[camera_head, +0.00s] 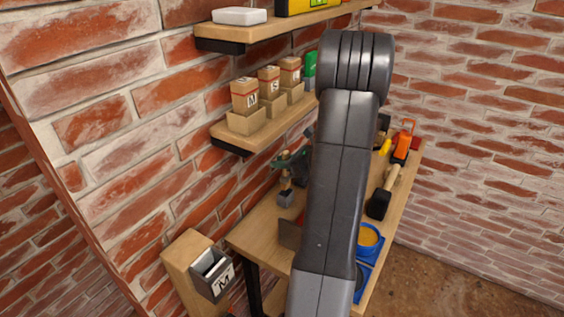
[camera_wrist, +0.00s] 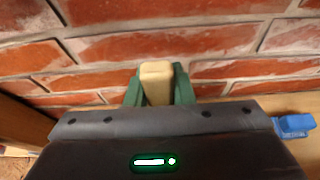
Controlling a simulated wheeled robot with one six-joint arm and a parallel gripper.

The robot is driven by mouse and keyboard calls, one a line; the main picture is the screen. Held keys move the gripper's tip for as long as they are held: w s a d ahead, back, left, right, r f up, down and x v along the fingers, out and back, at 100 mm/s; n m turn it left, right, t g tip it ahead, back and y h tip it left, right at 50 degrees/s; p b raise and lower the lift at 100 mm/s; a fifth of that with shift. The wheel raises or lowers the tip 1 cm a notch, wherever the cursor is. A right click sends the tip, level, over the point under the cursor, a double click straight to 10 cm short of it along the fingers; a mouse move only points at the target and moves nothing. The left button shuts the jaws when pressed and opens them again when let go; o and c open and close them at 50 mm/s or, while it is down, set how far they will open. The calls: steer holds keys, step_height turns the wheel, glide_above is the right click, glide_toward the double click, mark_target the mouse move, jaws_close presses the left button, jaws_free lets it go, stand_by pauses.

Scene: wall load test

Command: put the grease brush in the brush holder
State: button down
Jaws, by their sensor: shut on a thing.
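The grease brush shows its pale wooden handle (camera_wrist: 157,82) between the green fingers of my gripper (camera_wrist: 158,92) in the wrist view. My gripper is shut on the handle. In the head view my gripper (camera_head: 290,163) is left of my arm, over the bench, with the brush (camera_head: 285,184) hanging roughly upright below it. A small grey block (camera_head: 285,199) shows at the brush's lower end; I cannot tell whether it is the brush head or a cup. Which thing is the brush holder is unclear. A dark open box marked M (camera_head: 213,275) is at lower left.
The wooden bench (camera_head: 250,236) runs along the brick wall. A mallet (camera_head: 383,193), an orange tool (camera_head: 403,141) and a blue tub (camera_head: 370,238) lie to its right. A shelf (camera_head: 232,137) holds several labelled boxes. A blue thing (camera_wrist: 295,126) is at right in the wrist view. My arm hides the bench's middle.

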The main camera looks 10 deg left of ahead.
steer(key=shift+f, duration=0.25)
steer(key=shift+f+b, duration=0.5)
steer(key=shift+b, duration=0.05)
steer(key=shift+f, duration=0.2)
stand_by(0.3)
steer(key=shift+f+b, duration=0.5)
steer(key=shift+b, duration=0.05)
steer(key=shift+f, duration=0.3)
steer(key=shift+f+b, duration=0.4)
steer(key=shift+b, duration=0.1)
steer(key=shift+f, duration=0.15)
